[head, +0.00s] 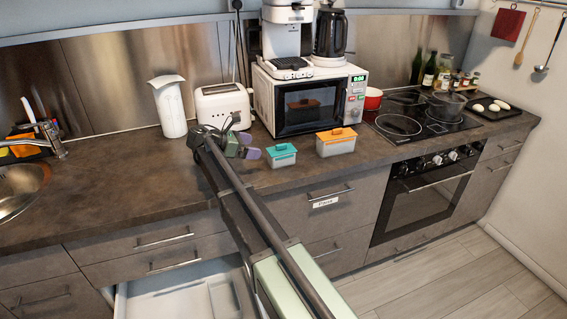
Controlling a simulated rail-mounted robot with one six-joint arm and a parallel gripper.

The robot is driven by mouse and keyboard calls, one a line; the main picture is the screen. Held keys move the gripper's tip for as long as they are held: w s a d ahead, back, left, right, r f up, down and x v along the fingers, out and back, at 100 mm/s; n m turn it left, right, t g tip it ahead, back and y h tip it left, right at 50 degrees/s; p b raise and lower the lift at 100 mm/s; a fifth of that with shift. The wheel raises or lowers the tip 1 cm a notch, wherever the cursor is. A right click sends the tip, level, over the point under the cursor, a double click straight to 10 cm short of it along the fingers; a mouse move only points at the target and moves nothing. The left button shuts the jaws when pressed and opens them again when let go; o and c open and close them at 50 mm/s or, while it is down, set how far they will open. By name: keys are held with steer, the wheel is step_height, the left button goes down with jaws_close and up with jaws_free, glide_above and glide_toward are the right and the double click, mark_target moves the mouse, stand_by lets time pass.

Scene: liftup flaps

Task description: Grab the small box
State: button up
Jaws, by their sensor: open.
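Two lidded boxes stand on the brown countertop in the head view. The smaller box (281,158) has a grey body and a teal lid with a raised handle. The larger box (337,145) has a grey body and an orange lid, and stands to the right of the small one. My gripper (250,148) is over the counter just left of the small box, with its purple-tipped end pointing toward it. It is open and holds nothing that I can see. My arm hides part of the counter and drawers below.
Behind the boxes stand a microwave (309,101) with a coffee machine on top, a white toaster (223,107) and a white pitcher (168,106). A red pot (373,98) and the hob (417,119) are to the right. An open drawer (178,294) juts out below left. The left counter is mostly clear.

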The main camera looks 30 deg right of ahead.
mark_target(276, 151)
steer(key=b+x, duration=0.1)
steer(key=x, duration=0.2)
steer(key=b+x, duration=0.1)
steer(key=x, duration=0.3)
steer(key=b+x, duration=0.2)
steer(key=x, duration=0.1)
steer(key=shift+d+f, duration=0.2)
steer(key=shift+f, duration=0.2)
steer(key=c, duration=1)
steer(key=shift+r, duration=0.15)
step_height(276, 151, up, 20)
steer(key=p, duration=2)
